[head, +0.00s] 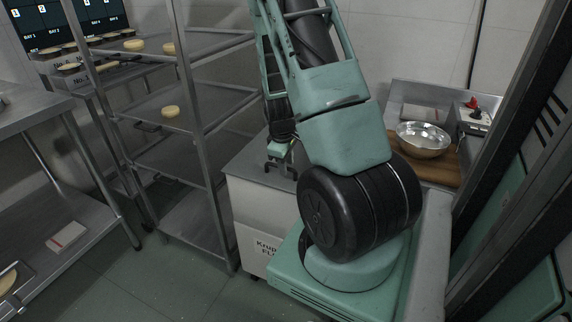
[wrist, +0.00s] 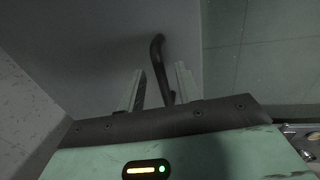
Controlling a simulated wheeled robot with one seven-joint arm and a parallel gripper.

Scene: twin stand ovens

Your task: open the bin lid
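The bin (head: 255,225) is a pale box with a printed label on its front, partly hidden behind my arm. Its grey lid (head: 247,160) lies flat and looks shut. My gripper (head: 281,170) points down at the lid, fingers apart. In the wrist view a dark curved handle (wrist: 157,50) rises from the grey lid surface (wrist: 95,45). The handle's lower part shows in the gap between the two fingers of my gripper (wrist: 162,82), with space seen on both sides. I cannot tell whether it is fully between the fingertips or just beyond them.
A metal rack (head: 190,90) with several round pale items stands left of the bin. A steel table (head: 45,110) is at far left. A metal bowl (head: 423,139) sits on a wooden board at right. A dark upright frame (head: 505,150) stands close on the right.

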